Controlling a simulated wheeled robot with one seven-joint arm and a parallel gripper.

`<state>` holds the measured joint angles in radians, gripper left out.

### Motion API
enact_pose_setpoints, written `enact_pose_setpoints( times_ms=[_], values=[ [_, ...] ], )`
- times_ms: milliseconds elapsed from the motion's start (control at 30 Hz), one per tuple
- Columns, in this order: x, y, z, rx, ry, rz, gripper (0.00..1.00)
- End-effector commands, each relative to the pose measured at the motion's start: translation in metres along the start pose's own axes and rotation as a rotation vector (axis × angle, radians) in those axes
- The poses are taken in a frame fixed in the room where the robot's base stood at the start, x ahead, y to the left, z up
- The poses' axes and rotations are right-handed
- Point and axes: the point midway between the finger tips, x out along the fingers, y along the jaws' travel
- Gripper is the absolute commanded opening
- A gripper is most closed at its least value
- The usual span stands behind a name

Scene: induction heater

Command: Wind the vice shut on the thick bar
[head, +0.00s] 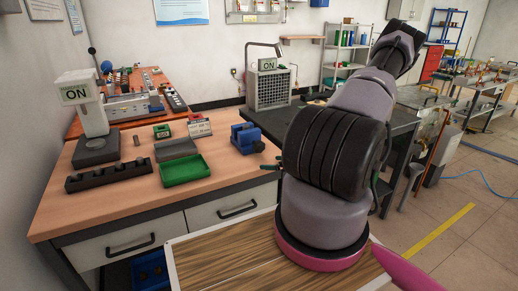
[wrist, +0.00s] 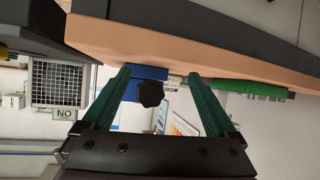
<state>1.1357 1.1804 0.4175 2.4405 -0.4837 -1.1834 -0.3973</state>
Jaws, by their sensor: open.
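The blue vice (head: 247,138) sits near the right front edge of the wooden bench, with its dark screw knob facing the front right. In the wrist view, which is upside down, the black knob (wrist: 151,93) shows in front of the blue vice body (wrist: 146,73). My gripper (wrist: 157,76) is open and empty, its two green fingers on either side of the knob in the picture; I cannot tell how far off it is. In the head view my arm hides most of the gripper. I cannot make out a thick bar in the vice jaws.
On the bench (head: 130,207) stand a green tray (head: 185,170), a grey block (head: 176,148), a dark rack (head: 110,176), a small grey cylinder (head: 137,140) and a press-like stand with an ON sign (head: 92,110). A caged unit (head: 268,88) stands on the dark table behind.

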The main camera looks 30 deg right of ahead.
Motion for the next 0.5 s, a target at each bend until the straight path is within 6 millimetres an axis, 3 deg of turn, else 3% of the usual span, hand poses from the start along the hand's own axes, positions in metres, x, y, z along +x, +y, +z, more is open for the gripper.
enact_pose_setpoints(
  times_ms=[300,500],
  values=[
    [-0.009,-0.016,-0.006,0.093,0.343,0.153,0.93],
    [-0.017,-0.015,-0.014,0.112,0.449,0.232,0.93]
  ],
)
